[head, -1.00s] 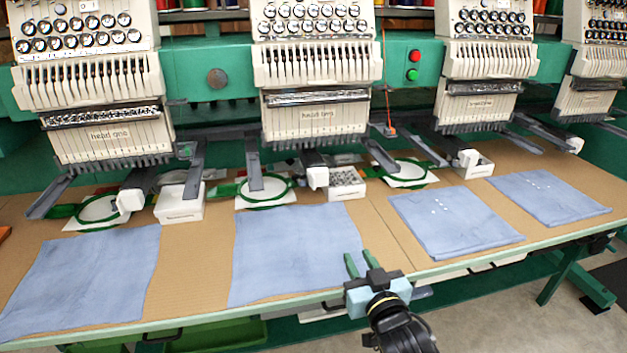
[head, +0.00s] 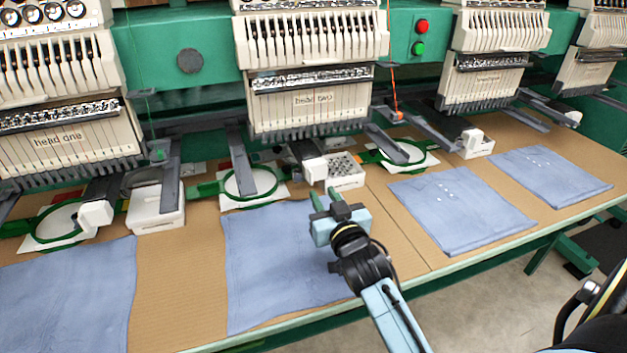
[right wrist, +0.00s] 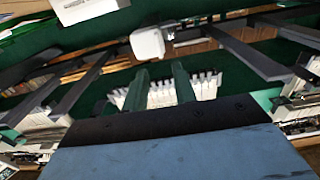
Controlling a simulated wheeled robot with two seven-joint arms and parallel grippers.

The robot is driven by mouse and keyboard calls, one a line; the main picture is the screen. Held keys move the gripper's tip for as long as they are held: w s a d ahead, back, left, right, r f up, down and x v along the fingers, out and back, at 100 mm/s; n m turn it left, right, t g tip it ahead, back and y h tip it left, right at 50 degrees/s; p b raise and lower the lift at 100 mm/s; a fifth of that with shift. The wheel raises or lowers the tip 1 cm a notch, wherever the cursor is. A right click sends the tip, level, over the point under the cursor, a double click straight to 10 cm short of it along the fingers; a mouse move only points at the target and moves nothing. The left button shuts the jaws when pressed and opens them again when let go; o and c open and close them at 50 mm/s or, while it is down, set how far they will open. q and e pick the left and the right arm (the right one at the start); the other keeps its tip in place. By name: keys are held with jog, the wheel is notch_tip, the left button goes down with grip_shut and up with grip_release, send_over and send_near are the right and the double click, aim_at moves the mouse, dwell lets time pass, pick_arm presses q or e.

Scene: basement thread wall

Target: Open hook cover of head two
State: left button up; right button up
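Head two (head: 310,101) is a cream sewing head with a row of needles, labelled "head two". Below it a dark grey arm ends in a white block (head: 315,170), which looks like the hook cover and appears closed. A white block also shows in the right wrist view (right wrist: 147,43), beyond the fingertips. My right gripper (head: 327,198) is over the far edge of the blue cloth, in front of that block and apart from it. Its two green fingers stand apart with nothing between them, also in the right wrist view (right wrist: 160,82). My left gripper is not in view.
A green hoop (head: 251,183) lies left of the white block, and a white box of small parts (head: 345,170) stands right of it. Grey bracket arms hang on both sides. A blue cloth (head: 275,265) lies on the brown table (head: 185,285). Head one (head: 60,140) is at left.

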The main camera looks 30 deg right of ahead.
aim_at(312, 176)
jog(key=x, duration=0.7)
jog(key=shift+b, duration=0.35)
jog(key=shift+c, duration=0.5)
grip_shut()
